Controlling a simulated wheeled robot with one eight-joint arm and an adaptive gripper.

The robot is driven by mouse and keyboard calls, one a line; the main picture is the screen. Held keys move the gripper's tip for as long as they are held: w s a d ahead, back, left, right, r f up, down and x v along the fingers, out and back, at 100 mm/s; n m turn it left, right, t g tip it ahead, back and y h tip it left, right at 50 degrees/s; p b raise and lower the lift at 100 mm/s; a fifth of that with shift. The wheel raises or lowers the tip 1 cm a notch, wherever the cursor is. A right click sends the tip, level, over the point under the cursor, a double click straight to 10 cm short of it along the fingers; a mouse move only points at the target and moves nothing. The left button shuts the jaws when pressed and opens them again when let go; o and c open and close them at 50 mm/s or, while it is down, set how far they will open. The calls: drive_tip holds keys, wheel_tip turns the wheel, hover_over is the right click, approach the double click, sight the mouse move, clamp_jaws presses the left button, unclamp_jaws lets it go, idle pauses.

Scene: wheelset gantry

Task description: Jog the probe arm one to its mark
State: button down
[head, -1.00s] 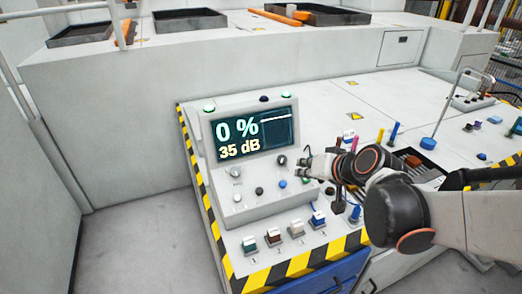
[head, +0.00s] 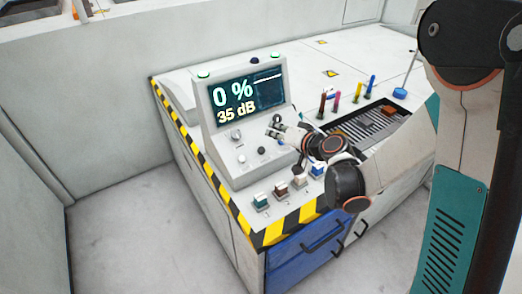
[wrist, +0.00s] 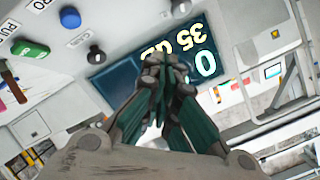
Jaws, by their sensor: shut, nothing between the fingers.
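The grey console (head: 247,172) stands at the corner of the bench. Its screen (head: 234,103) reads 0 % and 35 dB; it shows rotated in the wrist view (wrist: 128,76). Below the screen are several knobs, among them a black knob (head: 261,150). A row of small switches stands at the bench front: teal (head: 261,200), brown (head: 281,189), white (head: 299,179) and blue (head: 317,170). My gripper (head: 273,129) is shut and empty, near the console's right end below the screen. Whether it touches anything there cannot be told. No probe arm or mark can be made out.
Yellow-black striping (head: 275,231) edges the bench, with a blue drawer (head: 305,248) below. Coloured upright handles (head: 337,98) and a slatted tray (head: 365,128) lie right of the console. A green button (wrist: 30,50) shows in the wrist view. The floor at left is clear.

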sight(261, 150)
idle(0.3)
drive_tip(key=shift+w+a+f+b, duration=0.35)
drive_tip(key=shift+w+f+b, duration=0.15)
drive_tip(key=shift+f+b, duration=0.65)
drive_tip(key=shift+w+a+f+b, duration=0.35)
drive_tip(key=shift+w+f+b, duration=0.3)
drive_tip(key=shift+f, duration=0.85)
drive_tip(key=shift+w+a+f+b, duration=0.4)
drive_tip(key=shift+f+b, duration=0.6)
drive_tip(key=shift+f, duration=0.35)
drive_tip(key=shift+f, duration=0.1)
drive_tip(key=shift+w+f+b, duration=0.15)
drive_tip(key=shift+f+b, duration=0.1)
drive_tip(key=shift+b, duration=0.1)
